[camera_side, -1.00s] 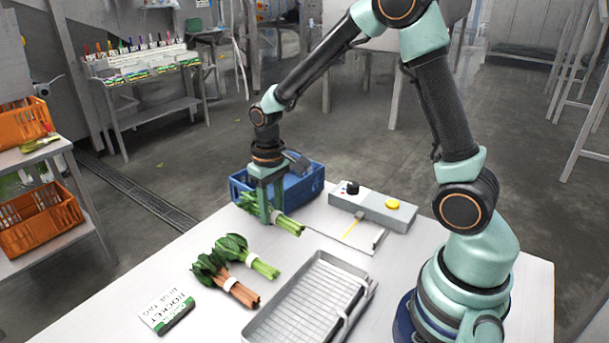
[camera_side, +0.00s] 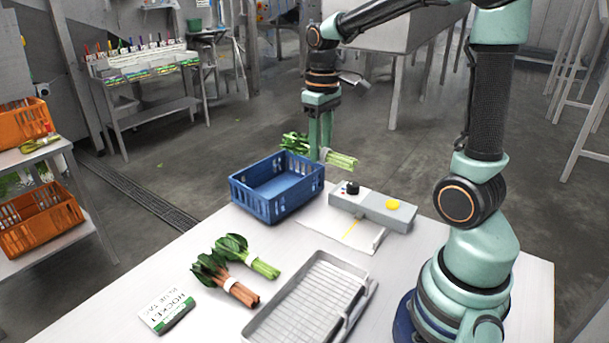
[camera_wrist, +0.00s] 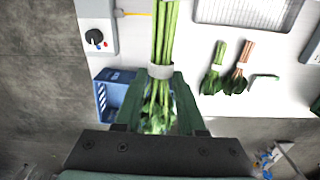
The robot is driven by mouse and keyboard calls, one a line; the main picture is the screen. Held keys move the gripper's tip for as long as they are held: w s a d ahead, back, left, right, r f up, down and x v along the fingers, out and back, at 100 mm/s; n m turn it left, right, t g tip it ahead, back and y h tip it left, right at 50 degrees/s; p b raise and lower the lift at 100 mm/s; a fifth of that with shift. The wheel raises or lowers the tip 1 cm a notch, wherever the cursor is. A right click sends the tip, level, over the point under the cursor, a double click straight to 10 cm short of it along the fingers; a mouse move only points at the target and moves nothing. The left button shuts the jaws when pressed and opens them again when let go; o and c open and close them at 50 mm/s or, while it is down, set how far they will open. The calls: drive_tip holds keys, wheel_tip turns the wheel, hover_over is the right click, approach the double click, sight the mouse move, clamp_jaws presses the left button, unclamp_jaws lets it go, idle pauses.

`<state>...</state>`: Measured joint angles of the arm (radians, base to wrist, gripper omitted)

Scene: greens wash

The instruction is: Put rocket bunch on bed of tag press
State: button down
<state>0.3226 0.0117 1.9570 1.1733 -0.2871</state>
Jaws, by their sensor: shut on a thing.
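A bunch with long green stems, light ragged leaves and a pale band, taken as the rocket bunch (camera_side: 342,159), is held in my gripper (camera_side: 320,150). My gripper is shut on it near the band, in the air behind the tag press. The wrist view shows the rocket bunch (camera_wrist: 164,40) between the fingers, stems pointing up the picture. The tag press (camera_side: 372,209) is a grey box with a black knob and a yellow button. Its flat pale bed (camera_side: 368,240), with a yellow strip, is bare. The press also shows in the wrist view (camera_wrist: 97,15).
A blue crate (camera_side: 268,211) stands left of the press. A green-stemmed bunch (camera_side: 262,268) and a red-stemmed bunch (camera_side: 240,292) lie at the table's left, near a rocket card (camera_side: 166,312). A grey wire-bottomed tray (camera_side: 262,325) lies in front.

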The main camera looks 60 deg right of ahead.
hover_over(345, 228)
wheel_tip(345, 228, down, 20)
drive_tip(key=shift+a+r, duration=0.1)
idle(0.5)
drive_tip(key=shift+f, duration=0.2)
drive_tip(key=c, duration=0.5)
unclamp_jaws()
